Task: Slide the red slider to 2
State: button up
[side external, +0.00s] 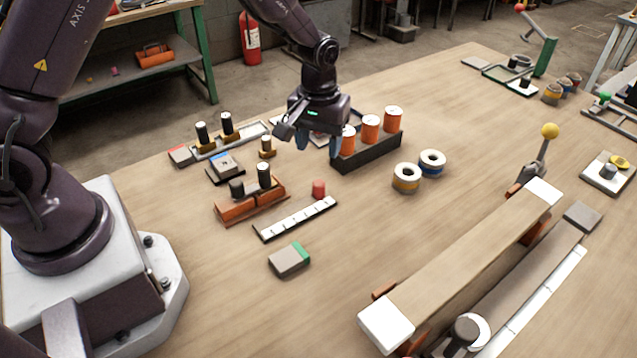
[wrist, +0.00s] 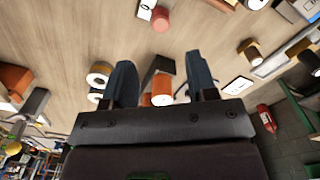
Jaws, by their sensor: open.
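The red slider (side external: 319,188) is a short red knob at the far right end of a white marked strip (side external: 294,218) with a dark edge. The marks on the strip are too small to read. In the wrist view the red slider (wrist: 160,18) is at the top, beside the end of the white strip (wrist: 147,6). My gripper (side external: 319,146) is open and empty, above the table and behind the slider, close to the orange cylinders. In the wrist view its two blue-grey fingers (wrist: 160,68) are spread apart, and the slider lies beyond their tips.
A dark rack of orange cylinders (side external: 370,129) stands right beside my gripper. An orange block with black knobs (side external: 250,201) is left of the strip. A grey-green block (side external: 290,260) lies in front. Two rings (side external: 406,178) sit to the right.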

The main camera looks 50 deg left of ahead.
aim_at(318, 183)
notch_tip(318, 183, down, 11)
jog(key=shift+r, duration=0.2)
grip_shut()
jog(key=shift+s, duration=2.6)
grip_release()
